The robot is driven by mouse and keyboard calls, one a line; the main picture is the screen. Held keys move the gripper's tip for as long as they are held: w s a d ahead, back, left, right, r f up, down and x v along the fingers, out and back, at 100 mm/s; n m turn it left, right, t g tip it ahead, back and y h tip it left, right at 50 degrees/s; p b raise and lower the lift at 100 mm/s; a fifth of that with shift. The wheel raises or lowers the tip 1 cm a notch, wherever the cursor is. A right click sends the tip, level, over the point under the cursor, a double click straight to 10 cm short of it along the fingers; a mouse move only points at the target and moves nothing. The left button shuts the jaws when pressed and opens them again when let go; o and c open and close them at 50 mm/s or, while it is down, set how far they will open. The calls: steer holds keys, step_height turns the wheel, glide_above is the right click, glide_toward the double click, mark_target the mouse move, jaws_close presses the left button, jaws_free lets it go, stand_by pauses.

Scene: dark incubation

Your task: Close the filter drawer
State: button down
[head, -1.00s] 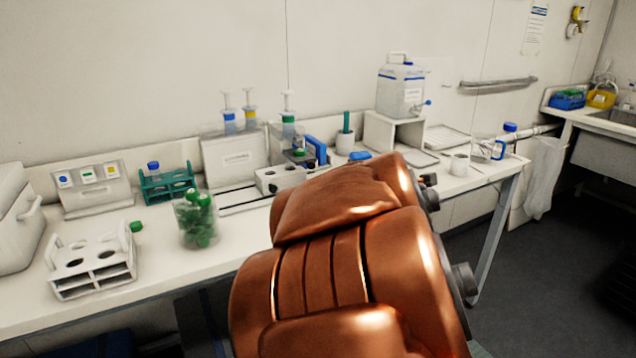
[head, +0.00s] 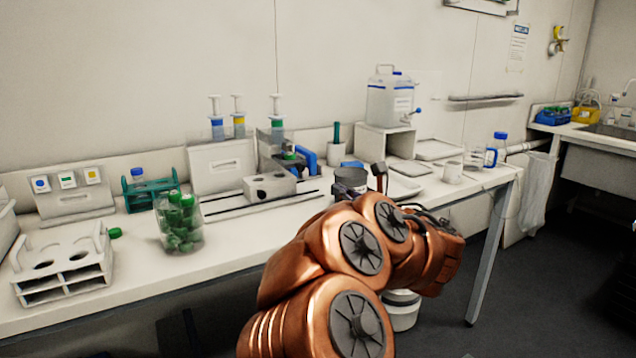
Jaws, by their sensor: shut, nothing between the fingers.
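A white apparatus with a labelled upright front panel (head: 222,165) stands against the wall at the middle left of the bench. In front of it, a white block with dark round holes (head: 270,187) sits over dark rails that run along the bench. I cannot tell for sure which part is the filter drawer or how far out it is. My gripper (head: 352,180) shows as a dark shape just beyond my copper arm, to the right of the white block and apart from it. It is shut and empty. Its fingertips are hard to make out.
Capped syringes (head: 238,118) stand behind the apparatus. A jar of green-capped tubes (head: 180,222), a teal rack (head: 150,190) and a white tube rack (head: 62,265) stand to the left. A water canister (head: 390,97) on a stand, trays, a cup and a blue-capped bottle (head: 496,150) are to the right.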

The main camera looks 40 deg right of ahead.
mark_target(303, 169)
steer(key=w, duration=0.7)
steer(key=w+p, duration=0.1)
steer(key=w, duration=0.5)
steer(key=shift+w+d+r, duration=0.1)
steer(key=shift+w+r, duration=0.1)
steer(key=shift+w, duration=0.2)
steer(key=shift+d, duration=0.1)
